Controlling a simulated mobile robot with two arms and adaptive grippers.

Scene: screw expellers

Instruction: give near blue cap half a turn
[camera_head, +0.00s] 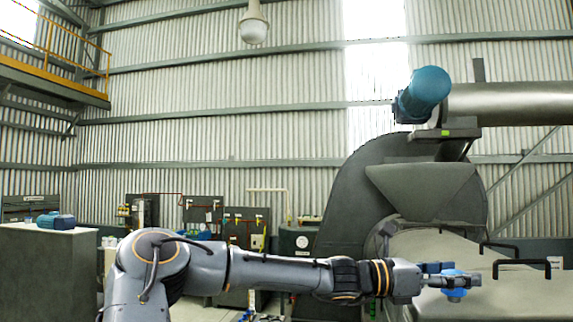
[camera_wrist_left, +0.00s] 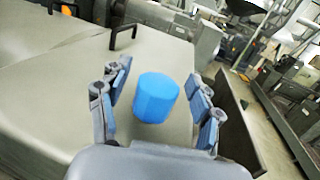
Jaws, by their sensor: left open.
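The near blue cap (camera_wrist_left: 156,98) stands on a grey machine cover in the left wrist view, between the two fingers of my left gripper (camera_wrist_left: 158,105). The fingers are open, with a gap visible on each side of the cap. In the head view my left gripper (camera_head: 452,281) reaches in from the left over the cover, and part of the blue cap (camera_head: 455,293) shows below and behind the fingers. My right gripper is not in either view.
The machine cover (camera_head: 505,300) carries black handles (camera_head: 518,262) to the right of the gripper. A large grey housing with a hopper (camera_head: 425,185) rises behind. A blue motor (camera_head: 424,93) sits high above. A cabinet (camera_head: 45,265) stands at the left.

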